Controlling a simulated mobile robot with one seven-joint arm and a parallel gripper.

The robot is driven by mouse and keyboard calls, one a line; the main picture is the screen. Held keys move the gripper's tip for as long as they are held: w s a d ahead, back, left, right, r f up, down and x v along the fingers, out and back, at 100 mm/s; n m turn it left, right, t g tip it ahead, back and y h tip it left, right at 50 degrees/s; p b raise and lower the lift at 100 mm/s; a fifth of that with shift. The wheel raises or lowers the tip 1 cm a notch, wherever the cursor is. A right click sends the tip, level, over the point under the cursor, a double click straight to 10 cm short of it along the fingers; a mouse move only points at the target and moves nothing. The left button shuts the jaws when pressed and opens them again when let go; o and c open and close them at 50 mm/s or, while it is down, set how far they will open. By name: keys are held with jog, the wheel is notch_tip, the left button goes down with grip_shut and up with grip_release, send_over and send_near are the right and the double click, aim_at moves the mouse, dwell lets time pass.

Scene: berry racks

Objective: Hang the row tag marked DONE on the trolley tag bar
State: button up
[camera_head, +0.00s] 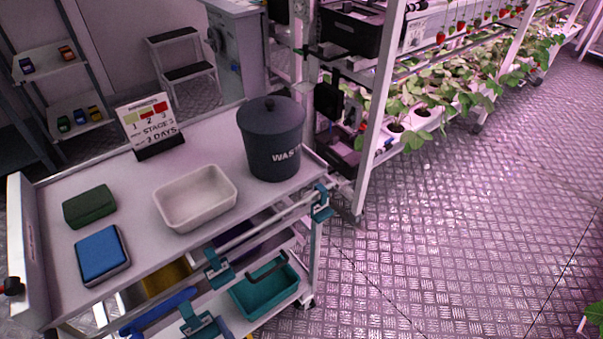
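A white trolley (130,195) stands at the left. A pale rail (265,228) runs along its front side below the top, with teal clamp-like pieces at its right end (321,203) and further left (217,268). This rail may be the tag bar; I see no label on it. I can make out no tag marked DONE. My gripper is not in view.
On the trolley top are a grey WASTE bin (272,140), a white tray (163,208), a stage sign (150,122), a green case (89,206) and a blue pad (101,252). A teal tray (264,290) sits below. Berry racks (372,120) stand behind; floor (450,240) at right is clear.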

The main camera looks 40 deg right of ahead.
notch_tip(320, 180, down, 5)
jog(key=b, duration=0.4)
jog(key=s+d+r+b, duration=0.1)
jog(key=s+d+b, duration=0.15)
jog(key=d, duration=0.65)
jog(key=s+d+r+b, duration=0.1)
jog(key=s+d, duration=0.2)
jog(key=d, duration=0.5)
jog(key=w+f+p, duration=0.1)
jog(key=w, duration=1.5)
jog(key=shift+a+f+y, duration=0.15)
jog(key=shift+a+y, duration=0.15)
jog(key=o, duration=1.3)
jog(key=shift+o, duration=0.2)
